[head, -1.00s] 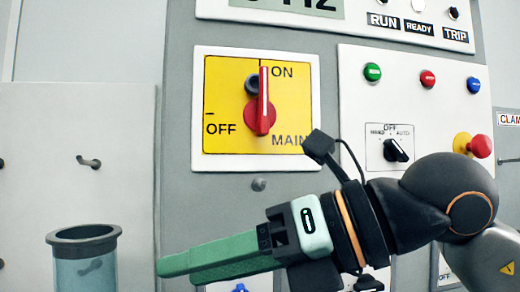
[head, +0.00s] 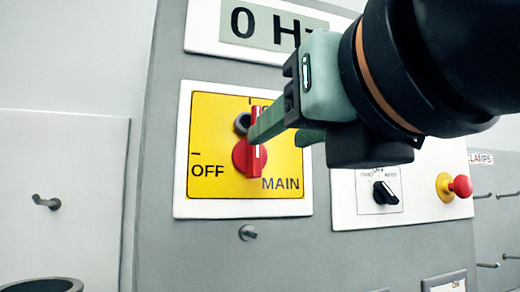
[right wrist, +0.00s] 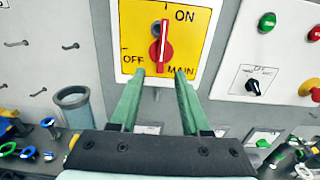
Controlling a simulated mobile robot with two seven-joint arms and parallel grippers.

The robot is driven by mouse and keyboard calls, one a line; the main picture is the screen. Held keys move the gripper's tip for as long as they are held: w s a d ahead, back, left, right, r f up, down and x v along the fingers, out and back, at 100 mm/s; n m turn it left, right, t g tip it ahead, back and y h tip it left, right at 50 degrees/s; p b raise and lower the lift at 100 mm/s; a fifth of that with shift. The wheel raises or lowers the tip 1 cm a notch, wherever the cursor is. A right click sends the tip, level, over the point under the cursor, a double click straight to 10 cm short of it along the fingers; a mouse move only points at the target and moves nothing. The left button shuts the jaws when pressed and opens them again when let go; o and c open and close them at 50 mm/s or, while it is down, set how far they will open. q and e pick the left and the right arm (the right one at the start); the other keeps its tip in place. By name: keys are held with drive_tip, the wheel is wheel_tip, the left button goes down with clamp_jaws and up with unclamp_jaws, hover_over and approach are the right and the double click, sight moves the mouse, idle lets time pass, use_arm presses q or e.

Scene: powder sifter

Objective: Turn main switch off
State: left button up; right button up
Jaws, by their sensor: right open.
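The main switch is a red knob (head: 243,158) with a raised handle on a yellow plate (head: 215,125) marked ON, OFF and MAIN. Its handle stands upright, pointing to ON. In the right wrist view the red handle (right wrist: 161,45) shows just beyond and between the fingertips. My right gripper (head: 280,137) is open and empty in front of the plate. In the head view one green finger overlaps the handle's right edge and part of the ON label. In the right wrist view the gripper (right wrist: 160,72) has its fingers apart. My left gripper is not in view.
The 0 Hz display (head: 275,28) is above the switch. A black selector (head: 384,192) and a red emergency button (head: 460,187) are to the right.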

sight(258, 150)
drive_tip(key=p+x, duration=0.4)
drive_tip(key=x, duration=0.4)
drive_tip(key=shift+d+r, duration=0.15)
drive_tip(key=shift+w+p, duration=0.3)
drive_tip(key=shift+w, duration=0.25)
drive_tip(key=shift+c, duration=0.3)
clamp_jaws()
